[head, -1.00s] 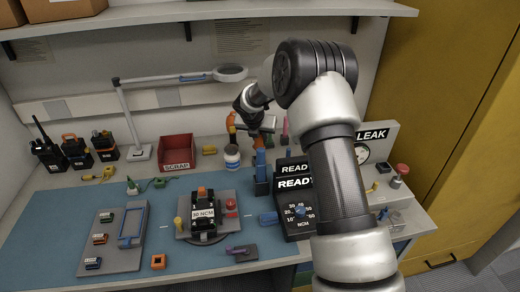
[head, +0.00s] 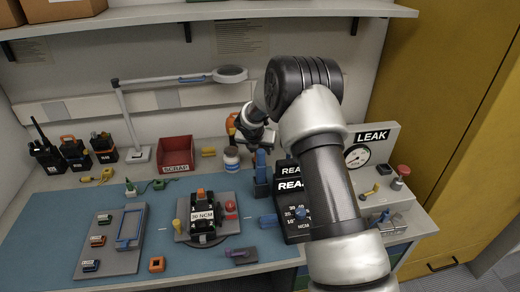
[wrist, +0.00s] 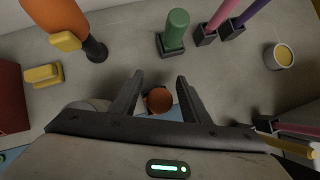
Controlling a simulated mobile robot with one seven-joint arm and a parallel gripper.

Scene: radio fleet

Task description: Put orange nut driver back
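A round orange-brown end (wrist: 158,100) shows between my open fingers in the wrist view, with a gap on both sides. It looks like the orange nut driver's handle seen end-on, but its shaft and seat are hidden. My gripper (wrist: 160,80) is above it. In the head view my gripper (head: 252,132) is at the back of the bench, and its fingers are unclear. Beyond the fingers, a green handle (wrist: 177,28), a pink handle (wrist: 221,14) and a purple handle (wrist: 247,12) stand upright in dark holder blocks.
An orange-bodied tool (wrist: 52,14) stands left of the green handle, near a yellow block (wrist: 43,76). A white jar (head: 231,158) and a red scrap bin (head: 176,155) are left of my gripper. A yellow-filled cup (wrist: 280,56) stands right. Blue uprights (head: 262,175) are in front.

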